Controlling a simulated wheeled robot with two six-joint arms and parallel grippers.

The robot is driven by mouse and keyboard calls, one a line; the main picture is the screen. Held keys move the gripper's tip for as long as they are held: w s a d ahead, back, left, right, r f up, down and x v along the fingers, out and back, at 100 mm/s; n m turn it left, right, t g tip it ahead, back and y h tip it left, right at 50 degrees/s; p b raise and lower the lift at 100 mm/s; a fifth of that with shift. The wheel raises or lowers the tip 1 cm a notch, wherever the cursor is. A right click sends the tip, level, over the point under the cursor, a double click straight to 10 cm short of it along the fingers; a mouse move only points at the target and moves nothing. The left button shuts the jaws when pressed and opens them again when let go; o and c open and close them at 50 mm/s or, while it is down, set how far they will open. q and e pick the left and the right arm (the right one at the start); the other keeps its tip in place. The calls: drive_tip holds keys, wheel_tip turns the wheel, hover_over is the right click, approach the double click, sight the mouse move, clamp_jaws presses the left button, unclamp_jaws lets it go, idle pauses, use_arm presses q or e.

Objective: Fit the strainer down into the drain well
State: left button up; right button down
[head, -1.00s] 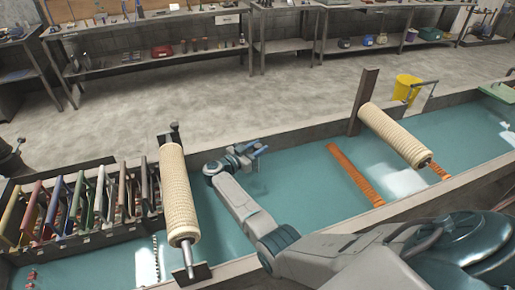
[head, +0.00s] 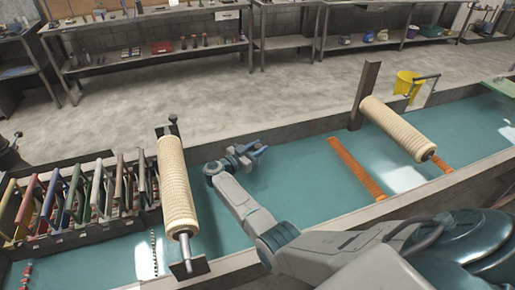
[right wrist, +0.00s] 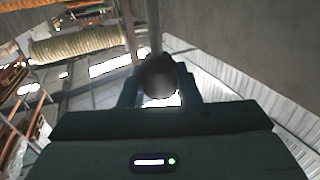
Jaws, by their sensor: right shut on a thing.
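My right gripper (head: 258,150) is held over the teal surface, right of the near cream ribbed roller. In the right wrist view, its fingers (right wrist: 158,92) are shut on a dark, round-ended piece (right wrist: 158,74). A grey rod shows directly above this piece in the picture; I cannot tell whether they are joined. I cannot tell whether the held piece is the strainer, and in the head view it is too small to make out. I cannot pick out a drain well in either view. My left gripper is not in view.
The near roller (head: 177,185) and a far roller (head: 397,131) stand on the teal-floored trough (head: 300,185). An orange strip (head: 357,168) lies between them. Shelved benches line the back.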

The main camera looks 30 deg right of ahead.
drive_tip(key=c, duration=1.1)
unclamp_jaws()
drive_tip(key=shift+o, duration=0.5)
drive_tip(key=shift+a, duration=0.1)
